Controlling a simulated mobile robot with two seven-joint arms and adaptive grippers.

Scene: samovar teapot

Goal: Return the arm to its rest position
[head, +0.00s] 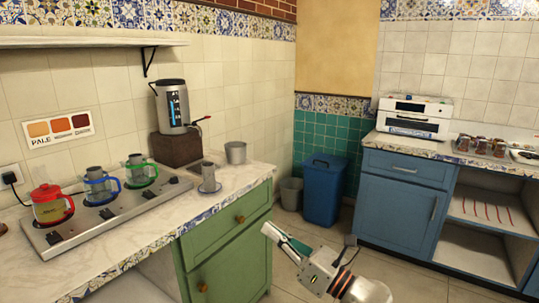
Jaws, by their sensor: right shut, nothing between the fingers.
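My right gripper (272,233) is in the lower middle of the head view, with its arm coming in from the bottom right. Its fingers are shut with nothing between them and point up and to the left. It hangs over the floor, in front of the green cabinet (225,250) in the picture, and appears apart from everything. My left gripper is not in view.
On the marble counter (130,245) are red (52,205), blue (100,186) and green (138,171) teapots on a warmer, a samovar (172,105), a pot (236,152) and a grey cup (208,178). A blue bin (323,190) and blue cabinets (400,200) stand beyond open floor.

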